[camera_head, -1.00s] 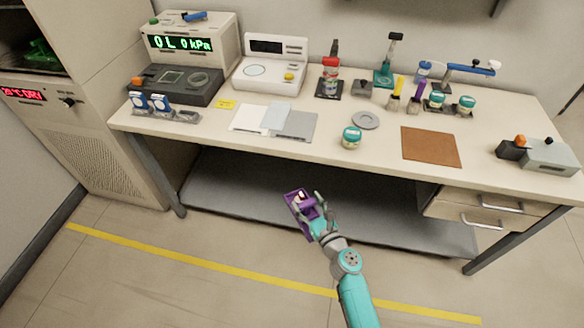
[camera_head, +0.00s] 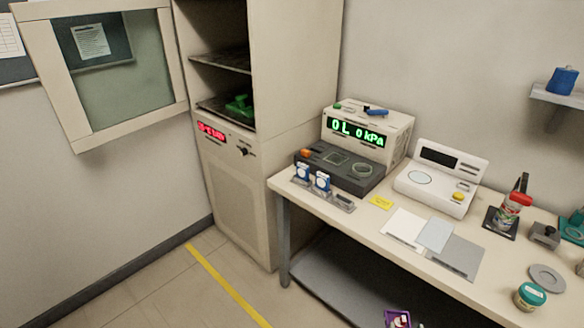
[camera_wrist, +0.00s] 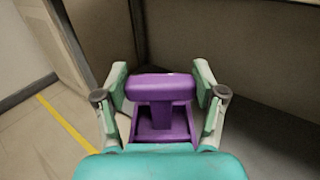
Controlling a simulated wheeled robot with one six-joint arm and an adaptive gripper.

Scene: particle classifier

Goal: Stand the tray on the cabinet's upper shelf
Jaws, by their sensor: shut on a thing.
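A purple tray (camera_wrist: 162,125) with a raised handle sits between the fingers of my gripper (camera_wrist: 160,90) in the wrist view. The gripper is shut on the tray's handle. In the head view only part of the tray (camera_head: 397,319) shows at the bottom edge, with something pale in it. A green object (camera_head: 238,106) sits on the lower shelf (camera_head: 212,103).
The bench (camera_head: 400,265) carries a pressure unit (camera_head: 367,135), a white scale (camera_head: 440,180), gauges (camera_head: 321,182), sheets and a teal-lidded jar (camera_head: 530,295). A grey under-shelf (camera_head: 350,290) lies below. The floor (camera_head: 190,285) before the cabinet is clear.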

